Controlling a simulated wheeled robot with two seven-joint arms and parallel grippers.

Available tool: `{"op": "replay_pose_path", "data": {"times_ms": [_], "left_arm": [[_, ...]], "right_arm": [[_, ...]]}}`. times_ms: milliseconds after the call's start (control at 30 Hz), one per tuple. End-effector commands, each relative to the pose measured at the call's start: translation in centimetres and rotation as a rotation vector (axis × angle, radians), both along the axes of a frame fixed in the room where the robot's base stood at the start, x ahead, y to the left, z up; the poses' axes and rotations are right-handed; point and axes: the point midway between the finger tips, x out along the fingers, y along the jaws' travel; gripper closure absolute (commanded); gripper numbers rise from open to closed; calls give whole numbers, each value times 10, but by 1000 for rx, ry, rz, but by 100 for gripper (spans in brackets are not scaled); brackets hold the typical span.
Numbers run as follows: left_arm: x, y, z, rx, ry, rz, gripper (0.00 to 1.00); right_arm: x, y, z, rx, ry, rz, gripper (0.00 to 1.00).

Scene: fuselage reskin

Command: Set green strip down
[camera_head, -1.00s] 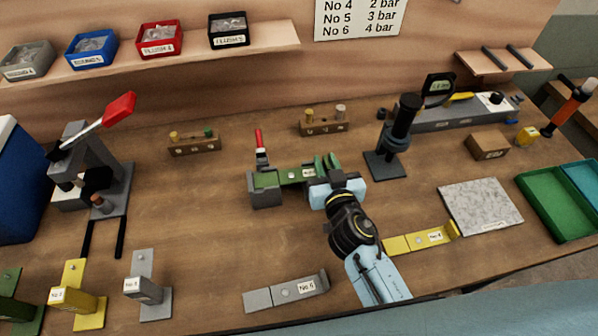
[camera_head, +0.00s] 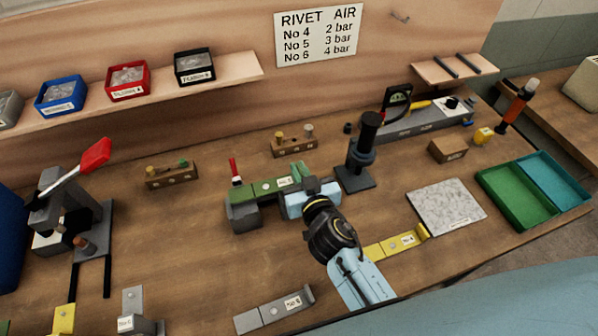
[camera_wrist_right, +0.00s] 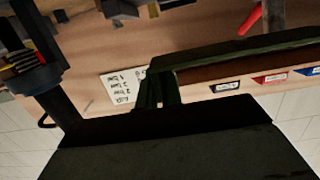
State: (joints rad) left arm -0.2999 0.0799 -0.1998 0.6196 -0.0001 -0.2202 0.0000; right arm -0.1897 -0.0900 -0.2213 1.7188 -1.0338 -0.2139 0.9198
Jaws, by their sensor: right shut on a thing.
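The green strip (camera_head: 263,188) with a small white label lies across the top of a grey block (camera_head: 244,216) near the middle of the bench. My right gripper (camera_head: 303,174) is shut on the strip's right end, just right of the block. In the right wrist view the dark green strip (camera_wrist_right: 245,50) runs to the upper right from the fingers (camera_wrist_right: 158,88). I cannot tell whether the strip rests fully on the block. My left gripper is not in view.
A black stand (camera_head: 358,165) rises right of my gripper. A red-handled tool (camera_head: 235,172) is behind the block. A yellow strip (camera_head: 395,243) and a speckled plate (camera_head: 446,206) lie to the right, a grey strip (camera_head: 273,311) in front.

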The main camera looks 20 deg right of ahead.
Motion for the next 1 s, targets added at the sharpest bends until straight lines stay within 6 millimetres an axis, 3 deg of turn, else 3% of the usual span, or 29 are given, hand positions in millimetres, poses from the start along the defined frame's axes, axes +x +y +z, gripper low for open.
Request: {"op": "replay_pose_path", "data": {"times_ms": [33,200,600,767,1000], "left_arm": [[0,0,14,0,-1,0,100],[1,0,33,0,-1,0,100],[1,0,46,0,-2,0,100],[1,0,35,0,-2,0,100],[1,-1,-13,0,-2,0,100]], "right_arm": [[0,0,15,2,-1,0,100],[0,0,35,2,0,0,100],[0,0,50,1,0,0,100],[1,-7,46,-3,-7,-11,100],[-2,-39,37,-12,-33,-54,100]]}}
